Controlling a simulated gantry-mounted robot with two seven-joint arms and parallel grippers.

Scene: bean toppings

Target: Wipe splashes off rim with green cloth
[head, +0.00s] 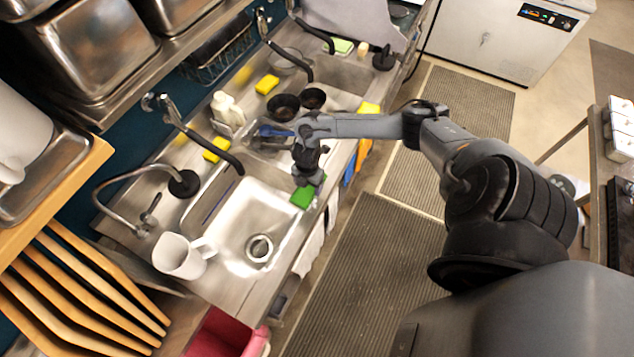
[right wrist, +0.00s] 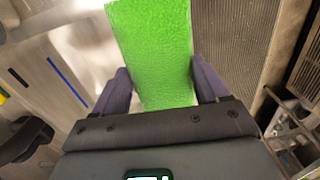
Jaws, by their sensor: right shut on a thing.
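My right gripper (head: 306,184) reaches in from the right over the front edge of the sink counter. It is shut on a green cloth (head: 302,197), which hangs below the fingers near the sink's front rim (head: 290,237). In the right wrist view the green cloth (right wrist: 152,45) fills the space between the two fingers and extends beyond them. I cannot tell whether the cloth touches the rim. The metal sink basin (head: 232,232) lies left of the gripper, with a round drain in it. I cannot make out splashes. My left gripper is not in view.
A white pitcher (head: 178,257) stands at the basin's near left corner. Faucets (head: 205,142) reach over the sinks. Dark bowls (head: 284,107), a white bottle (head: 227,108) and yellow sponges (head: 267,84) sit farther along. White towels (head: 309,246) hang at the front. Floor mats lie right.

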